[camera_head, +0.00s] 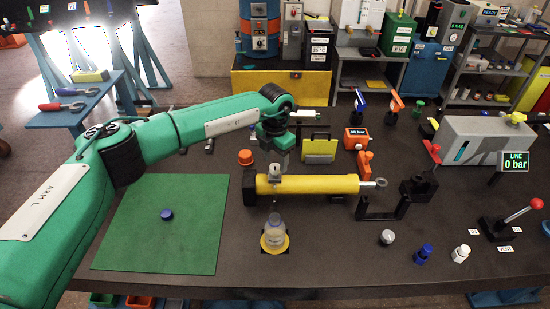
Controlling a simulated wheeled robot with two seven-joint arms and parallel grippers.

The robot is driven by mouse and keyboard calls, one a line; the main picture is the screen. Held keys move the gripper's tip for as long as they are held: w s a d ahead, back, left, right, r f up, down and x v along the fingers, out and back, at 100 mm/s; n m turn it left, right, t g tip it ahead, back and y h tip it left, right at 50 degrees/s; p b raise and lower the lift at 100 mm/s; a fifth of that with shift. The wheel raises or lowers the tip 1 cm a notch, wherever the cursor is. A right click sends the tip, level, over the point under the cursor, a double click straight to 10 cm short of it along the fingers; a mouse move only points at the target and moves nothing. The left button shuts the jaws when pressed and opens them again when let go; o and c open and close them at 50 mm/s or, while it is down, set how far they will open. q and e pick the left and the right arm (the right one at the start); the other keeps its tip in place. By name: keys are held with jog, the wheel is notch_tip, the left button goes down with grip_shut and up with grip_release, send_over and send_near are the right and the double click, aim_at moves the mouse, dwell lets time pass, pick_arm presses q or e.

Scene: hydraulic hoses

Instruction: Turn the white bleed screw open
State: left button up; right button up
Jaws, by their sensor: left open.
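A yellow cylinder (315,184) lies across the dark bench with a black end block on its left and a rod on its right. A small pale fitting (274,173), seemingly the white bleed screw, stands on top of the cylinder near its left end. My left gripper (281,163) comes down from above at this fitting, open; its fingers are small here and I cannot tell whether they touch it. A clear bottle (274,234) stands on a yellow pad below the cylinder's left end. My right gripper is not in view.
A green mat (150,235) with a blue cap (167,215) lies left. An orange knob (245,157) and a yellow holder (320,149) stand behind the cylinder. The display (516,161) reads LINE 0 bar. A red-knobbed lever (515,215) stands at right.

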pick_arm(q)
jog(key=shift+f, duration=0.75)
jog(key=shift+w+f, duration=0.1)
jog(key=shift+f, duration=0.05)
jog(key=c, duration=1)
jog(key=shift+o, duration=0.2)
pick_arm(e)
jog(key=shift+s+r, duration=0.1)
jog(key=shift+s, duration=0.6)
